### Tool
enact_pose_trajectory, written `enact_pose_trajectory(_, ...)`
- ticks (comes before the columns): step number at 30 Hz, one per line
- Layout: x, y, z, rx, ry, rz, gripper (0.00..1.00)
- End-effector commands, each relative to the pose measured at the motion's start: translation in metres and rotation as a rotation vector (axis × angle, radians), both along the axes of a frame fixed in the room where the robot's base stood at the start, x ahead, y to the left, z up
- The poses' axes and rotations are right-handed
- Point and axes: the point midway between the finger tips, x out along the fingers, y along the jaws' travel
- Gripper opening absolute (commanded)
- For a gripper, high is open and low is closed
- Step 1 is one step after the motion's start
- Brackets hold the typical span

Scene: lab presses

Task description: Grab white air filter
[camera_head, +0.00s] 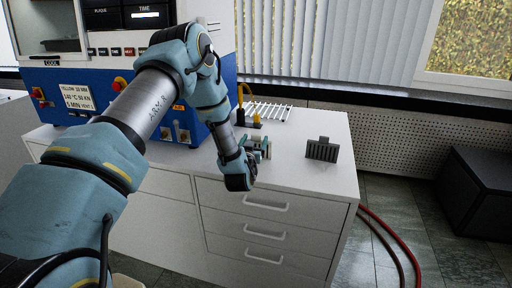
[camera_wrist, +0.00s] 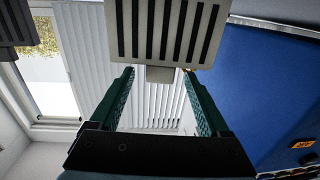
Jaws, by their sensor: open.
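The white air filter (camera_wrist: 168,28) is a pale block with dark vertical slots at the top of the wrist view, cut off by the frame edge. Its small tab (camera_wrist: 160,74) lies in the picture between the tips of my gripper (camera_wrist: 158,76). The gripper is open, with a finger on each side of the tab; I cannot tell whether either touches it. In the head view my gripper (camera_head: 262,147) is low over the white cabinet top, and I cannot clearly make out the white filter there.
A dark grey filter (camera_head: 322,149) stands upright on the white cabinet (camera_head: 305,178), right of my gripper; it also shows in the wrist view (camera_wrist: 14,24). A white wire rack (camera_head: 270,110) lies behind. The blue press (camera_head: 60,82) stands left. Red hoses (camera_head: 385,232) run along the floor.

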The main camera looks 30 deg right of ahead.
Motion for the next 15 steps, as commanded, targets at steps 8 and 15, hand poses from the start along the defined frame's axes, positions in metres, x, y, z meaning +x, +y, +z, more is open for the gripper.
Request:
enact_pose_trajectory(8, -0.0003, 0.0002, -0.0005, 0.0, 0.0, 0.0, 0.65)
enact_pose_trajectory(15, -0.0004, 0.0003, -0.0004, 0.001, 0.001, 0.0, 0.38)
